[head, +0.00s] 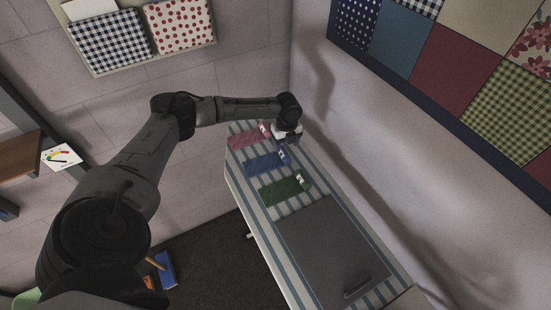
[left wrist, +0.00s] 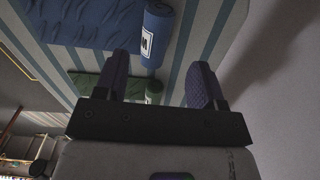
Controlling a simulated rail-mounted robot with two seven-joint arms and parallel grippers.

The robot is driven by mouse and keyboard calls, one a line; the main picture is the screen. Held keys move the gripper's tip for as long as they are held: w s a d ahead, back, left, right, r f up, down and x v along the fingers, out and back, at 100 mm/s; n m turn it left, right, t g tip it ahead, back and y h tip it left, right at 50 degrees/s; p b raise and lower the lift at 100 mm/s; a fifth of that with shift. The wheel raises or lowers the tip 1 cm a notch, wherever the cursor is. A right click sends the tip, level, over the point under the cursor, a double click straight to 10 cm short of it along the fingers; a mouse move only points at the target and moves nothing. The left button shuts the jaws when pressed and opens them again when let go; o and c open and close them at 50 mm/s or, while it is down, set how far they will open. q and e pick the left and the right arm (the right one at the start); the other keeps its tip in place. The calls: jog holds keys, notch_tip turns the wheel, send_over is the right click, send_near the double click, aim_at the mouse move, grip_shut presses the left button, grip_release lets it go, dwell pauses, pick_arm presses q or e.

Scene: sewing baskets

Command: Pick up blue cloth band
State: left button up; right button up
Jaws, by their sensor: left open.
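The blue cloth band (head: 264,163) lies partly unrolled on a striped surface, between a red band and a green band. Its rolled end with a white label is at its right. In the left wrist view the blue band (left wrist: 90,22) is at the top left, its roll just beyond my left finger. My left gripper (head: 288,140) is open and empty, near the right ends of the red and blue bands. Its two fingers show apart in the left wrist view (left wrist: 160,72). Their exact height above the surface is hard to tell. My right gripper is not in view.
The red band (head: 247,138) and green band (head: 285,189) lie on either side of the blue one. A grey panel with a handle (head: 330,255) covers the near part of the striped top (head: 262,225). A pale wall (head: 370,150) stands close on the right.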

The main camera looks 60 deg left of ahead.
aim_at(284, 152)
pick_arm(q)
jog(key=f, duration=0.2)
jog(key=f+p, duration=0.1)
jog(key=shift+s+f, duration=0.35)
jog(key=shift+f, duration=0.85)
jog(key=shift+c, duration=0.3)
jog(key=c, duration=1)
jog(key=shift+o, duration=0.2)
